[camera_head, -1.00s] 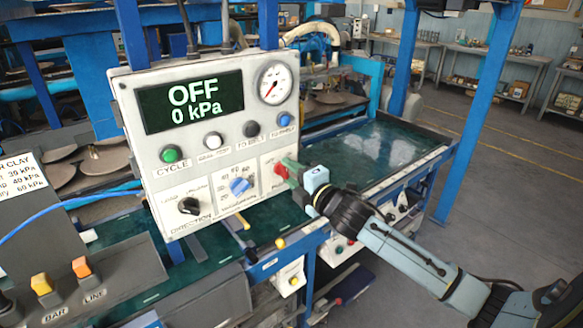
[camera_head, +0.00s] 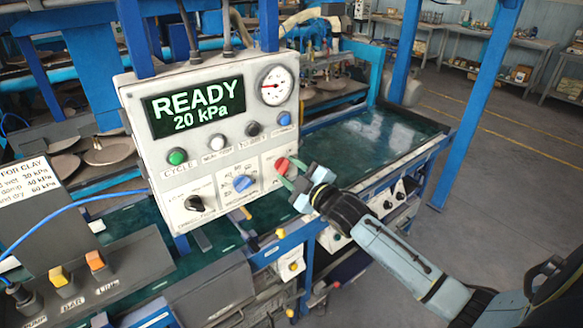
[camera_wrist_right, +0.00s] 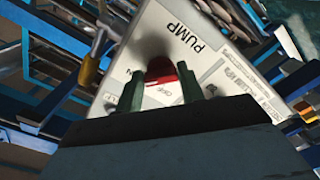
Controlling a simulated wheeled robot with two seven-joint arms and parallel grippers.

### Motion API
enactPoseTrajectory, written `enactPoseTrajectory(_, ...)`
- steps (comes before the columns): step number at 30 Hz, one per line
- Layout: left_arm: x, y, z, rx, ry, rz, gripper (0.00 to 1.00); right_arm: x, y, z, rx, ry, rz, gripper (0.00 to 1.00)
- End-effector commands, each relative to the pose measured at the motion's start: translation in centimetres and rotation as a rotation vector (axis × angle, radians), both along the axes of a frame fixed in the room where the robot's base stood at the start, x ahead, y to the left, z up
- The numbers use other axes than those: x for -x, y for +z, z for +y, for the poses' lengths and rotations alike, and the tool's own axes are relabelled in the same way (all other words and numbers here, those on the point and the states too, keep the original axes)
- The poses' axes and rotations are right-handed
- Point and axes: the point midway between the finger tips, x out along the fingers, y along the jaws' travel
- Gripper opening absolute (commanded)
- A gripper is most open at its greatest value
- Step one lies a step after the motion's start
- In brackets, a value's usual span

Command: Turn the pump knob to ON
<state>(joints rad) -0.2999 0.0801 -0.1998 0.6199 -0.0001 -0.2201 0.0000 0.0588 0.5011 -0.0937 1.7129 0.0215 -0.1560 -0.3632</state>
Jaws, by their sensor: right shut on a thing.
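The red pump knob (camera_head: 282,165) is at the lower right of the white control panel (camera_head: 235,142) in the head view. It also shows in the right wrist view (camera_wrist_right: 160,70), below the word PUMP and between two green fingertips. My right gripper (camera_head: 290,176) is shut on the knob. The fingers hide part of the knob and its labels, so its exact pointing direction is hard to read. The panel's display (camera_head: 195,107) reads READY, 20 kPa. The gauge (camera_head: 276,86) has its needle pointing left. My left gripper is not in view.
A blue selector knob (camera_head: 242,183) and a black direction knob (camera_head: 195,203) sit left of the pump knob. Several round buttons line the row above. A grey box with orange switches (camera_head: 95,260) stands at the lower left. Open floor (camera_head: 500,170) lies to the right.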

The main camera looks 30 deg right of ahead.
Motion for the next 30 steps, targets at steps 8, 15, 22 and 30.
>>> enactPoseTrajectory(8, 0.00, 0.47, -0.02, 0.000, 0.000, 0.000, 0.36, 0.00, -0.04, 0.00, -0.068, -0.001, 0.006, 0.15)
enactPoseTrajectory(15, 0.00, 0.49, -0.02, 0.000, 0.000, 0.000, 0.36, 0.00, -0.08, 0.02, -0.080, -0.001, 0.007, 0.15)
enactPoseTrajectory(22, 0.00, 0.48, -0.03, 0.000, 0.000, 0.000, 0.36, 0.00, -0.09, 0.02, -0.080, -0.001, 0.007, 0.39)
enactPoseTrajectory(30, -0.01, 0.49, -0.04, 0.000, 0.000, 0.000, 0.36, 0.00, -0.07, 0.03, -0.077, 0.000, 0.006, 0.60)
